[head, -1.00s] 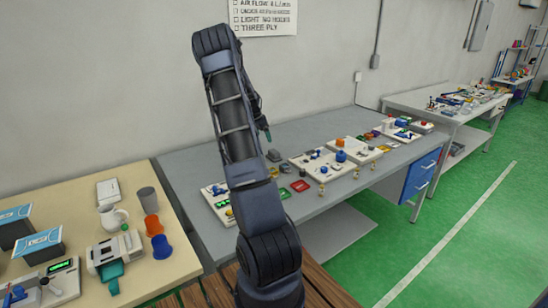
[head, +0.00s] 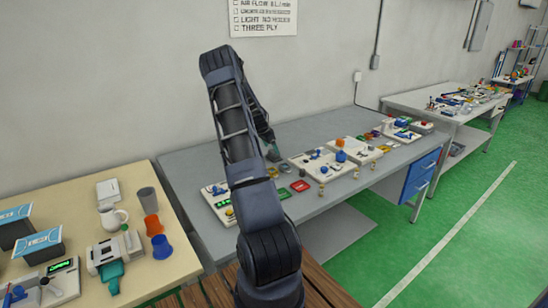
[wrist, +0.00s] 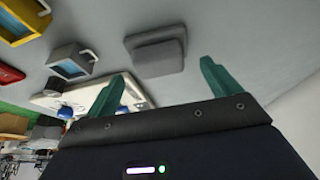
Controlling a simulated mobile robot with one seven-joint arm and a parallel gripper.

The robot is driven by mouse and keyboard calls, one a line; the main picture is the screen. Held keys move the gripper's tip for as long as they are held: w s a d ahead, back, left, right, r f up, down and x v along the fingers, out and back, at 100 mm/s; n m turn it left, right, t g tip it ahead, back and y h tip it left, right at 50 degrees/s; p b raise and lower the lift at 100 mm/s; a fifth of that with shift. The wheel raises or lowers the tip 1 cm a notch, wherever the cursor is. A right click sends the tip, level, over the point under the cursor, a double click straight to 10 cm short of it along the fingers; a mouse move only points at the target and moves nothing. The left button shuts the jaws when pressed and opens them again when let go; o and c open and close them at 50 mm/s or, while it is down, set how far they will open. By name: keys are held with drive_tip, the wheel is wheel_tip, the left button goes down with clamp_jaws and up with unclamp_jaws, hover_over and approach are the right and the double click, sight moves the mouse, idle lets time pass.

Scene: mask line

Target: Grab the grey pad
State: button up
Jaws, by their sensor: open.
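The grey pad (wrist: 156,52) lies on the grey table in the wrist view, a dark squarish block with a raised smaller part. My gripper (wrist: 163,69) is open, and its two teal fingers point toward the pad, one to each side of it in the picture. The pad shows between and just beyond the fingertips, and nothing is held. I cannot tell how high the fingers are above the table. In the head view my gripper (head: 271,149) is low over the back of the grey table, and the pad is not clearly distinguishable from the fingers there.
In the wrist view a blue-grey framed block (wrist: 72,62), a yellow block (wrist: 22,20), a red pad (wrist: 9,75) and a white board (wrist: 75,97) lie left of the pad. The table right of the pad is clear. A wall (head: 320,60) stands behind the table.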

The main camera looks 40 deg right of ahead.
drive_tip(key=x, duration=0.4)
drive_tip(key=shift+s+d+f, duration=0.1)
drive_tip(key=shift+d+f, duration=0.1)
drive_tip(key=shift+d, duration=0.1)
drive_tip(key=c, duration=0.7)
